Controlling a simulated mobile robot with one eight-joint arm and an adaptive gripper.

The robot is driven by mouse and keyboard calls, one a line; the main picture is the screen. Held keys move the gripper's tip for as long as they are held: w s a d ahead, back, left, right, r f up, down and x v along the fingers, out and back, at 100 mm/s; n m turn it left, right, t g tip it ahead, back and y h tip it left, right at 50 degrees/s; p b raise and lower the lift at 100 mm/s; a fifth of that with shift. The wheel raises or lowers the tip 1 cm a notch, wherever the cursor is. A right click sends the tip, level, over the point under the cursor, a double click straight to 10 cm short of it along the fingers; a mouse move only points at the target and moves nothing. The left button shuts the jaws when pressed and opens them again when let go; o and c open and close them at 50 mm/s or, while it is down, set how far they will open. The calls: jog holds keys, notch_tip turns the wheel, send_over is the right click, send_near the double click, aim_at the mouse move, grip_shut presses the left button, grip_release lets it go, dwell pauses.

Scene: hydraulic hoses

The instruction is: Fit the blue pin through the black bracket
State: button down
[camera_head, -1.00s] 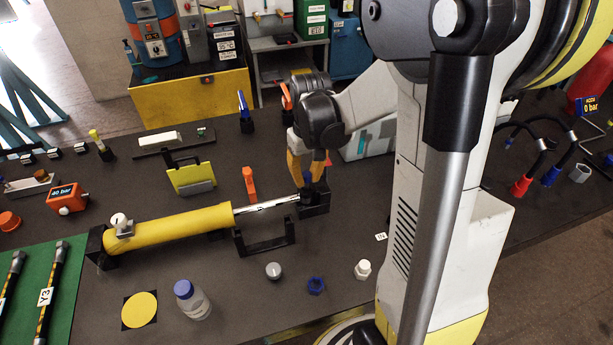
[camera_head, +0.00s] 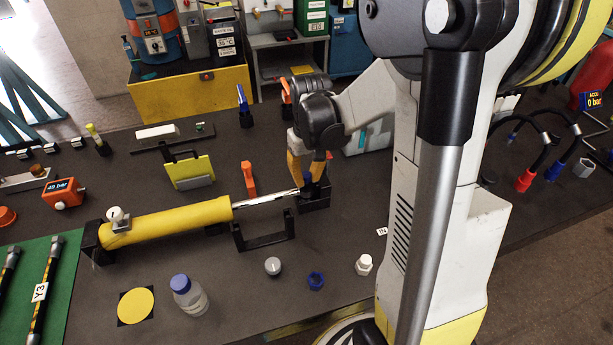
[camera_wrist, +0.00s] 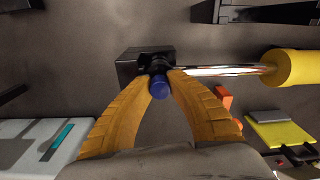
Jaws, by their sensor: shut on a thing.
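The blue pin (camera_wrist: 160,88) is between the fingertips of my gripper (camera_wrist: 161,80) in the wrist view, with its round blue head showing. In the head view my yellow-fingered gripper (camera_head: 307,171) points down, shut on the pin. The black bracket (camera_wrist: 128,70) is right at the fingertips and also shows in the head view (camera_head: 319,199). The silver rod (camera_head: 262,199) of the yellow cylinder (camera_head: 170,222) ends at the bracket. The pin's lower part is hidden, so I cannot tell how deep it sits.
A black U-shaped stand (camera_head: 262,239) is in front of the rod. An orange clamp-like piece (camera_head: 249,179) stands behind it.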

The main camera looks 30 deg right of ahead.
aim_at(308, 175)
jog(key=shift+f, duration=0.15)
jog(key=c, duration=1.3)
grip_release()
jog(key=r, duration=1.2)
jog(key=shift+s+d, duration=0.1)
jog(key=shift+s, duration=0.15)
